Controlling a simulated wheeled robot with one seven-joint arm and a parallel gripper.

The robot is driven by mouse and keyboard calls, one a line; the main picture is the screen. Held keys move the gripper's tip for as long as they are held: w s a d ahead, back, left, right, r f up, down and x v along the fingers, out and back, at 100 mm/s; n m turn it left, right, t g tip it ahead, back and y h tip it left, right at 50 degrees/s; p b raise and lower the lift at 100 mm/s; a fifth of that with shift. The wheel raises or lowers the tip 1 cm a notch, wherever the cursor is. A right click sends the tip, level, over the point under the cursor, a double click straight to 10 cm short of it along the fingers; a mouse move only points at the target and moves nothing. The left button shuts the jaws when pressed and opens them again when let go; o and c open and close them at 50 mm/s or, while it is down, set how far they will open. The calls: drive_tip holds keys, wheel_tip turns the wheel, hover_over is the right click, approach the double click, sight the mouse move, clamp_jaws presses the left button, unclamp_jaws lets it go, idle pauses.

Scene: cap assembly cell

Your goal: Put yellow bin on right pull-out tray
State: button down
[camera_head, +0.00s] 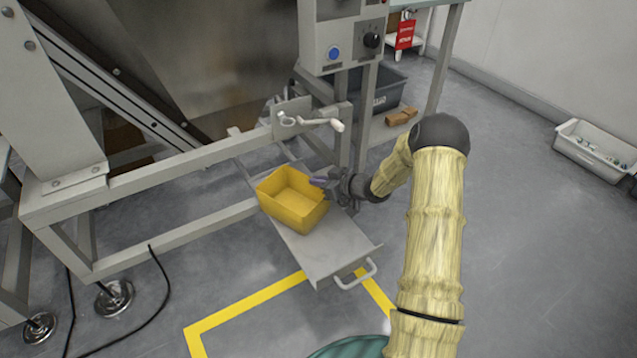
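The yellow bin (288,211) is upright and looks empty. It is over the grey pull-out tray (334,254), which has a handle at its front end. The bin appears to rest on the tray, but I cannot tell for sure whether its base touches. My gripper (323,183) is at the bin's right rim, its fingers reaching over or around that edge. The fingers are small and dark, so I cannot tell whether they are closed on the rim.
The machine's grey frame (185,171) runs left of and behind the tray. A crank with a pale handle (325,123) juts out above the bin. A control box (343,38) stands higher up. A yellow floor line (250,302) lies in front. Open floor is at right.

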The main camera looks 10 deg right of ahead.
drive_tip(key=c, duration=1.6)
unclamp_jaws()
drive_tip(key=shift+f, duration=0.1)
drive_tip(key=shift+c, duration=0.2)
drive_tip(key=shift+s+d+r, duration=0.2)
drive_tip(key=shift+r, duration=0.1)
drive_tip(key=p+v, duration=0.6)
drive_tip(key=v, duration=0.5)
drive_tip(key=shift+p, duration=0.3)
drive_tip(key=shift+s+r, duration=0.1)
drive_tip(key=shift+s, duration=0.05)
